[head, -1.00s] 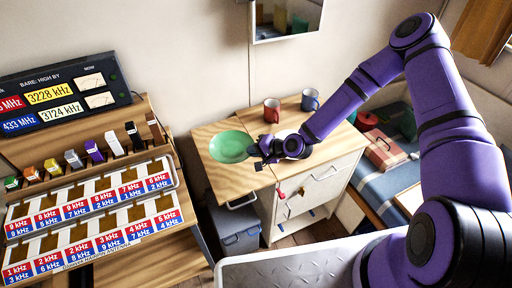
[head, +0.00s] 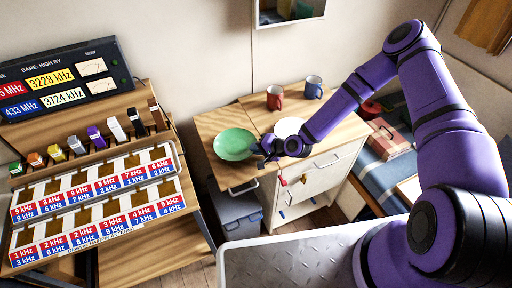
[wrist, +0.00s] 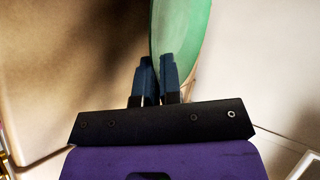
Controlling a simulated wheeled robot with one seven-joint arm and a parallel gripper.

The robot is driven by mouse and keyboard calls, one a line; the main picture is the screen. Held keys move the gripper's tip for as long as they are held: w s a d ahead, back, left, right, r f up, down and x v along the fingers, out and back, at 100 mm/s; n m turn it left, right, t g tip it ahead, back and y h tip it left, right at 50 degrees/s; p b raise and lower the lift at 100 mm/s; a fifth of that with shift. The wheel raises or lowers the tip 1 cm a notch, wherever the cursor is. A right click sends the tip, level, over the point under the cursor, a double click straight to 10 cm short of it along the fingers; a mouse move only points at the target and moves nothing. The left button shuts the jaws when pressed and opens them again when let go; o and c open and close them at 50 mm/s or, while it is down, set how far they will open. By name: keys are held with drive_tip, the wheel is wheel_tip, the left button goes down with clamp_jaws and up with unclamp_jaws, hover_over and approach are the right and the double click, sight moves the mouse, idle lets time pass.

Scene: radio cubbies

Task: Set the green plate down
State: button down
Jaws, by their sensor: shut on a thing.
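The green plate (head: 234,144) is at the left part of the wooden cabinet top (head: 208,121) in the head view. My gripper (head: 262,150) is at the plate's right edge, shut on its rim. In the wrist view the plate (wrist: 184,30) shows nearly edge-on, rising from between the fingers of my gripper (wrist: 160,75). I cannot tell whether the plate's underside touches the wood.
A red mug (head: 274,97) and a blue mug (head: 313,87) stand at the back of the cabinet top. A white plate (head: 288,127) lies behind my wrist. A rack with labelled cubbies (head: 95,205) stands at left. A grey bin (head: 238,215) sits below.

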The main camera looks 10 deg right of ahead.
drive_tip(key=shift+f, duration=0.5)
idle(0.3)
drive_tip(key=c, duration=1.2)
unclamp_jaws()
drive_tip(key=shift+s+d, duration=0.1)
drive_tip(key=shift+d, duration=0.1)
drive_tip(key=v, duration=1)
drive_tip(key=shift+r, duration=0.35)
